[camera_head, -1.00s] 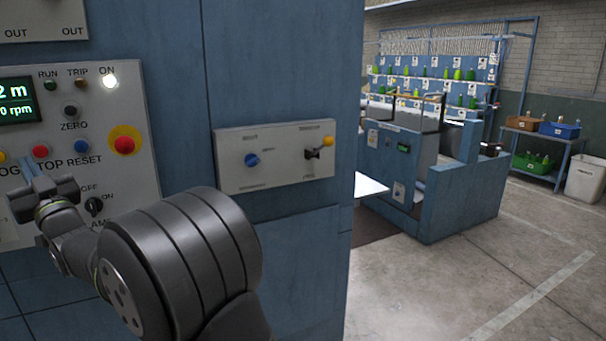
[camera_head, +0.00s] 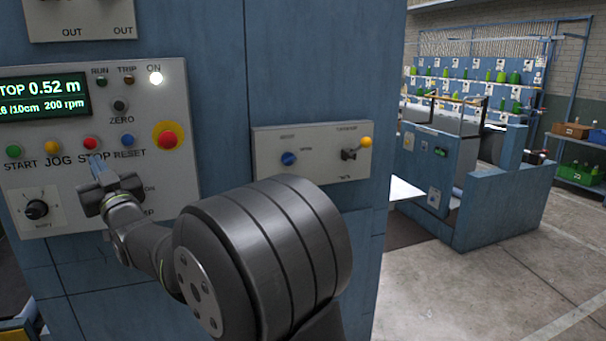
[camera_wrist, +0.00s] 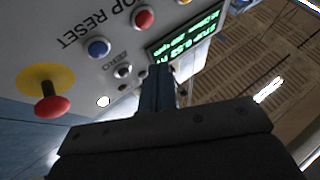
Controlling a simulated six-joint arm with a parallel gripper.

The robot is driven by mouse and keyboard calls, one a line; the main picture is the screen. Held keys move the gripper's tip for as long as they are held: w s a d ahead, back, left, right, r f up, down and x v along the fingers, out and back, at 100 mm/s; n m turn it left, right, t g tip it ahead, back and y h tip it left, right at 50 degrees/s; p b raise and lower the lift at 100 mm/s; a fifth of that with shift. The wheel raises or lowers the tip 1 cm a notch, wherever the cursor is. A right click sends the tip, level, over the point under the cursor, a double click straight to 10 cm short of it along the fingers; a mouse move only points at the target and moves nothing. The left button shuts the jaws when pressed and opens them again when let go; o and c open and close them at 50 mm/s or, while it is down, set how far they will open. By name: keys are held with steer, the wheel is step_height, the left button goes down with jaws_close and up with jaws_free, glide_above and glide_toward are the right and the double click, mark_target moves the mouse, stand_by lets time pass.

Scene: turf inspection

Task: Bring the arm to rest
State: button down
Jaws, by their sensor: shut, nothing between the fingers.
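My gripper (camera_head: 97,168) is shut and empty, its narrow blue-grey fingers pointing at the control panel (camera_head: 180,95) just below the red STOP button (camera_head: 90,143). I cannot tell whether they touch the panel. In the wrist view the shut fingers (camera_wrist: 156,92) stand in front of the panel, near the green display (camera_wrist: 188,38), with the STOP button (camera_wrist: 143,18) and blue RESET button (camera_wrist: 98,47) beyond. In the head view the display (camera_head: 45,97) reads STOP 0.52 m and 200 rpm. The ON lamp (camera_head: 155,78) is lit white; the RUN lamp (camera_head: 101,81) looks dark.
A red stop knob on yellow (camera_head: 167,139) sticks out right of RESET. A rotary knob (camera_head: 37,209) sits lower left. A second panel (camera_head: 312,150) with a blue knob and a yellow-tipped lever is to the right. Open floor (camera_head: 500,270) lies farther right.

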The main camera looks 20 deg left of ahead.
steer(key=w+d+f+m+t+h, duration=0.1)
steer(key=w+d+f+h, duration=0.3)
steer(key=w+d, duration=0.3)
steer(key=w+d+f+t+h, duration=0.2)
steer(key=w+d+f+h, duration=0.25)
steer(key=w, duration=0.45)
steer(key=w+d+f+m+h, duration=0.1)
steer(key=w+d+f+h, duration=0.25)
steer(key=d, duration=0.55)
steer(key=w+d+f+h, duration=0.3)
steer(key=w+d+f, duration=0.1)
steer(key=d, duration=0.4)
steer(key=d+f+m+g+h, duration=0.1)
steer(key=d+f+h, duration=0.2)
steer(key=d, duration=0.7)
steer(key=d+f+m+g+h, duration=0.1)
steer(key=d+f+h, duration=0.3)
steer(key=d, duration=0.7)
steer(key=s+d+f+g+h, duration=0.1)
steer(key=s+d+g+h, duration=0.1)
steer(key=s+d, duration=0.2)
steer(key=s+d+f+m+g+h, duration=0.1)
steer(key=s+d, duration=0.4)
steer(key=d, duration=0.6)
steer(key=shift+d+g+h, duration=0.25)
steer(key=shift+g+h, duration=0.25)
steer(key=shift+h, duration=0.4)
steer(key=shift+s, duration=0.1)
